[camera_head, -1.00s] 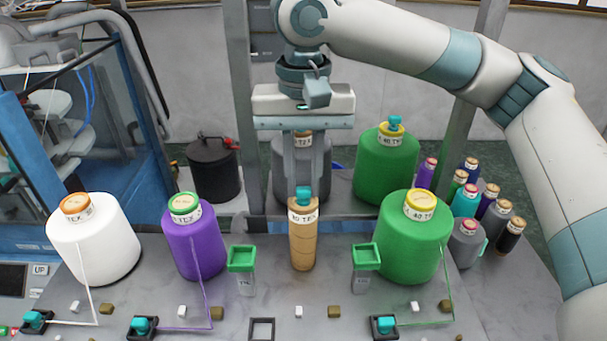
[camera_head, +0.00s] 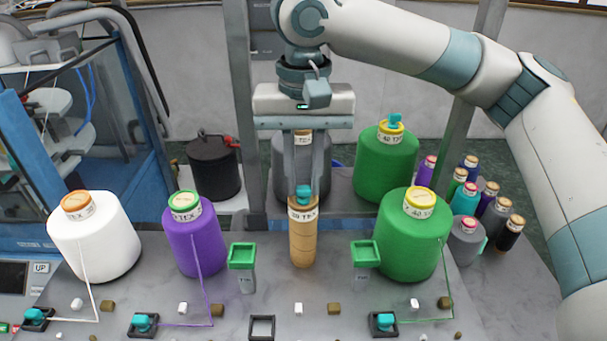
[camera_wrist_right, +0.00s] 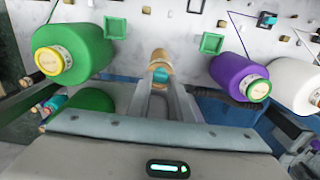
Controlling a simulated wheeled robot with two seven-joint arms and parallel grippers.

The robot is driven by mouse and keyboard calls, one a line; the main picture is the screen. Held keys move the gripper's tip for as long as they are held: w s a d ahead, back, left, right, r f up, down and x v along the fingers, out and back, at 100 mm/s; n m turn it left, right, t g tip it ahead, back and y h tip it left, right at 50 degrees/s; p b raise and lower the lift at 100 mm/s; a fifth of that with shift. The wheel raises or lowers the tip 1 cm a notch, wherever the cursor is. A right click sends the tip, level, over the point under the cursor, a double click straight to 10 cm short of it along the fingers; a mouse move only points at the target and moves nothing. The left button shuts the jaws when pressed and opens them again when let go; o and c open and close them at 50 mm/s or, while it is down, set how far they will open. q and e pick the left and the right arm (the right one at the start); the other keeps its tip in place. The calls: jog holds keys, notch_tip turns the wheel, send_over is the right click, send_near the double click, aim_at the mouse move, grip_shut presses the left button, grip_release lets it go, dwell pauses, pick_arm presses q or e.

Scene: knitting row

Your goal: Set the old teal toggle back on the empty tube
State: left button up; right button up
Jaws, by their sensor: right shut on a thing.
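The bare tan cardboard tube (camera_head: 303,243) stands upright on the grey table, with a label around its top. The teal toggle (camera_head: 304,192) is at the tube's top; I cannot tell whether it is fully seated. My right gripper (camera_head: 303,188) reaches down from above and is shut on the toggle, one finger on each side. In the right wrist view the toggle (camera_wrist_right: 160,76) shows between the fingers, at the end of the tube (camera_wrist_right: 159,56). My left gripper is not in view.
A purple spool (camera_head: 194,244) and a white spool (camera_head: 93,245) stand left of the tube. A green spool (camera_head: 413,245) stands to the right, another green spool (camera_head: 384,168) behind. Green-topped posts (camera_head: 242,256) (camera_head: 365,254) flank the tube closely. Small bobbins (camera_head: 466,245) crowd the right.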

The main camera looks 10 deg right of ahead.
jog(key=shift+f, duration=0.25)
jog(key=o, duration=0.9)
jog(key=shift+c, duration=0.2)
jog(key=shift+w, duration=0.1)
jog(key=shift+r, duration=0.1)
jog(key=shift+r+b, duration=0.4)
jog(key=shift+r, duration=0.3)
notch_tip(320, 180, up, 16)
jog(key=b, duration=0.3)
jog(key=shift+b, duration=0.35)
jog(key=shift+f, duration=0.1)
